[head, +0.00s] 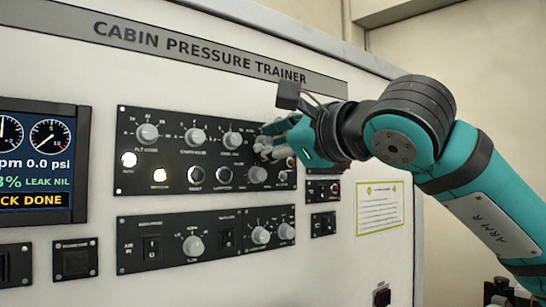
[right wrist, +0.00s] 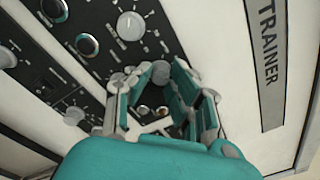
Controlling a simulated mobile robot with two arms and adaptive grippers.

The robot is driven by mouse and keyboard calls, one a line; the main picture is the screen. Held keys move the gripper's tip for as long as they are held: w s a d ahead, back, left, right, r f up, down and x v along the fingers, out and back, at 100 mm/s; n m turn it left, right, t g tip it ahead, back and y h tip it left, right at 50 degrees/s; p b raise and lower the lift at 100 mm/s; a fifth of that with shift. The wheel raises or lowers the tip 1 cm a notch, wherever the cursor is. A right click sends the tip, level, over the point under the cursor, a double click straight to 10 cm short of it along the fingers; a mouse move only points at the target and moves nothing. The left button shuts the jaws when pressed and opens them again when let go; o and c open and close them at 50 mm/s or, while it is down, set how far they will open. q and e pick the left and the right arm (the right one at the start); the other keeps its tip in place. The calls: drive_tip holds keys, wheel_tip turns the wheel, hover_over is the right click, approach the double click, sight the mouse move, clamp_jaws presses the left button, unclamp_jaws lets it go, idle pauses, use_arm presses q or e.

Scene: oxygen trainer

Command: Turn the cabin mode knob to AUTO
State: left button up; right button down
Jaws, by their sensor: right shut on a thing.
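My right gripper (head: 270,142) reaches in from the right to the upper right corner of the black upper control panel (head: 170,194). Its fingers are closed around a knob there, which they mostly hide. The right wrist view shows the fingers (right wrist: 158,98) against the panel, with small metallic parts between them. I cannot read the knob's label or see where its pointer stands, so I cannot tell its setting. My left gripper is not in view.
Other grey knobs sit close by on the upper panel, one left of the fingers (head: 232,139) and one below them (head: 257,174). A lower panel (head: 172,233) carries more knobs and switches. A screen (head: 36,160) is at far left. A yellow-edged placard (head: 380,208) is at right.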

drive_tip(key=n+b, duration=0.1)
drive_tip(key=n, duration=0.8)
drive_tip(key=shift+n, duration=1.9)
